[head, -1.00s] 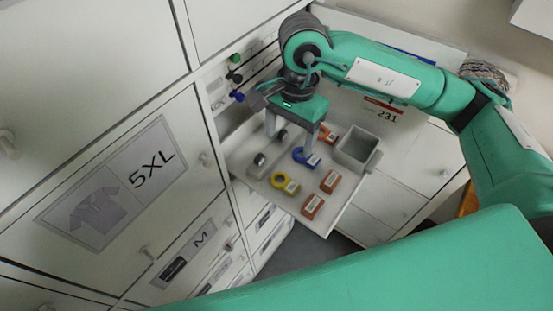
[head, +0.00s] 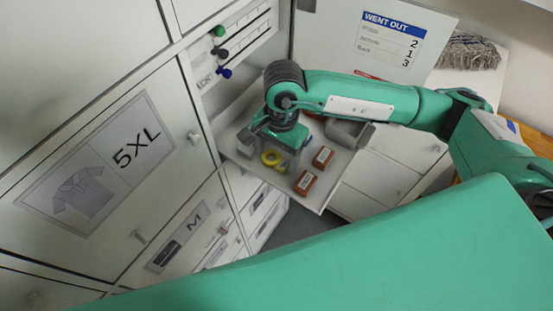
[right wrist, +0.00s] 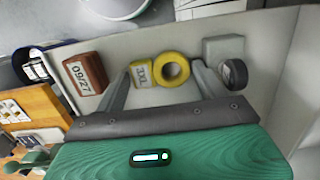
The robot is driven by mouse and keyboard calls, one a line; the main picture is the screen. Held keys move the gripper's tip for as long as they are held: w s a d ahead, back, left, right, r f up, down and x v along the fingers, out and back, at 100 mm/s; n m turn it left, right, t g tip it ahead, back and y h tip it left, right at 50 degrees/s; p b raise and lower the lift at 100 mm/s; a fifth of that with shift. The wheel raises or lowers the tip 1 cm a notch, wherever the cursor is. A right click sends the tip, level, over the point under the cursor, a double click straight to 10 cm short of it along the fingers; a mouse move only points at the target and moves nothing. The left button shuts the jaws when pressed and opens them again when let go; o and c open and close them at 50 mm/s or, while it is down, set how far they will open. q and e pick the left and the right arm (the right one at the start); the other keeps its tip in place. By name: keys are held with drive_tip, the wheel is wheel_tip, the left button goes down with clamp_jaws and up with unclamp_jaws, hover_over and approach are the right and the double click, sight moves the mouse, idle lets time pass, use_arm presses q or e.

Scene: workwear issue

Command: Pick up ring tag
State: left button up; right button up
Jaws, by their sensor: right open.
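A yellow ring tag (head: 270,157) lies on the white tray (head: 322,196). In the right wrist view the yellow ring (right wrist: 171,70) has a yellow block with a printed label beside it. My right gripper (head: 273,161) is over the yellow ring tag and pointing down. In the right wrist view the two fingers of my right gripper (right wrist: 160,74) are apart, one on each side of the yellow ring tag. I cannot tell whether they touch it. The blue ring seen earlier is hidden in the head view. My left gripper is out of view.
Orange-brown labelled blocks (head: 305,182) lie right of the ring tag; one (right wrist: 85,72) shows near the left finger. A black ring (right wrist: 235,73) with a grey block is close to the right finger. A grey open bin (head: 347,133) stands on the tray. Drawer fronts (head: 110,165) line the left.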

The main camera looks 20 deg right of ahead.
sight(276, 159)
drive_tip(key=shift+f, duration=0.15)
drive_tip(key=c, duration=0.6)
drive_tip(key=shift+r+p, duration=2.3)
drive_tip(key=shift+r, duration=7.75)
